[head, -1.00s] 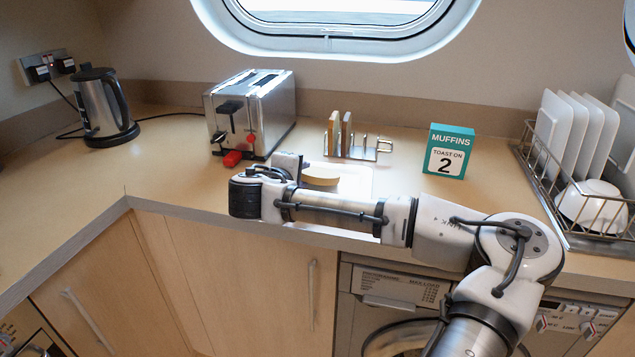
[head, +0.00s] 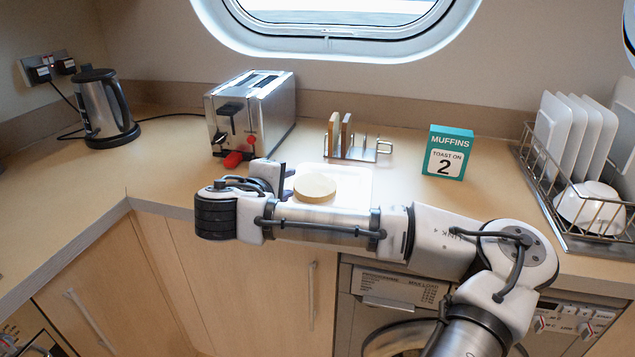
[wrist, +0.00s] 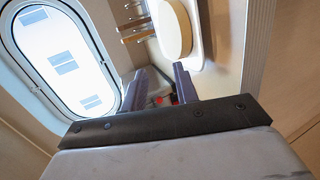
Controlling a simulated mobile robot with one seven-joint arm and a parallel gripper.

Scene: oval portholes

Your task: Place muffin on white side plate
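The muffin (head: 315,187), a pale round disc, lies flat on the white side plate (head: 357,183) near the counter's front edge. In the wrist view the muffin (wrist: 173,28) shows at the top, with the plate (wrist: 193,45) around it. My gripper (head: 280,178) is just left of the muffin, apart from it. In the wrist view its two fingers (wrist: 163,84) stand apart with nothing between them. My forearm hides the plate's front edge in the head view.
A chrome toaster (head: 262,112) with red parts stands behind my gripper. A toast rack (head: 358,150) with slices is behind the plate. A teal muffins box (head: 448,152) stands right, a dish rack (head: 560,205) at far right, a kettle (head: 105,108) at left.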

